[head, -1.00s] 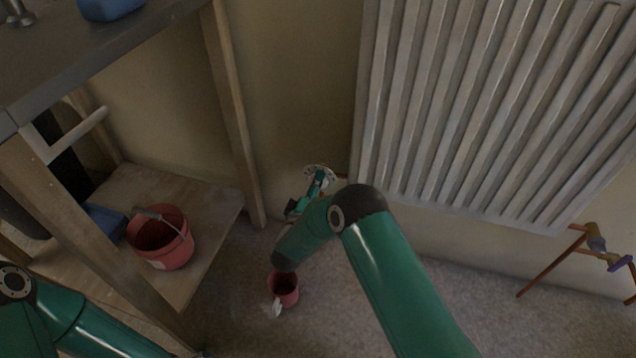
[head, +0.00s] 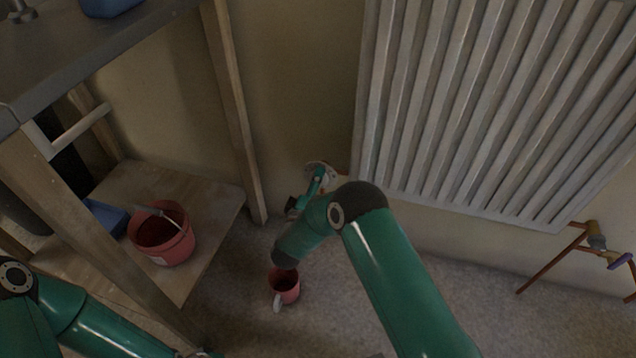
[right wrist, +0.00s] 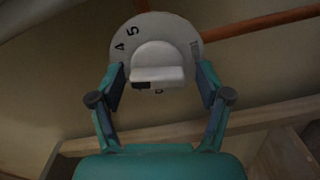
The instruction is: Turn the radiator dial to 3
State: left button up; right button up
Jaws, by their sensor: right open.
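The white radiator dial (right wrist: 158,32) is at the top middle of the right wrist view, with a raised grip bar across its centre. The numerals 4 and 5 show at its upper left, and a part-hidden mark sits below the bar. My right gripper (right wrist: 159,80) is open, one finger on each side of the dial's lower half, with gaps between the fingers and the grip bar. My left gripper is out of the picture.
A copper pipe (right wrist: 250,25) runs right from behind the dial. A wooden shelf unit (head: 235,110) stands left, with a red bucket (head: 172,248) on its lower board. Valves and pipes (head: 597,243) are at the right.

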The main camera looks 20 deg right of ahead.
jog(key=v, duration=1.2)
jog(key=shift+f, duration=0.1)
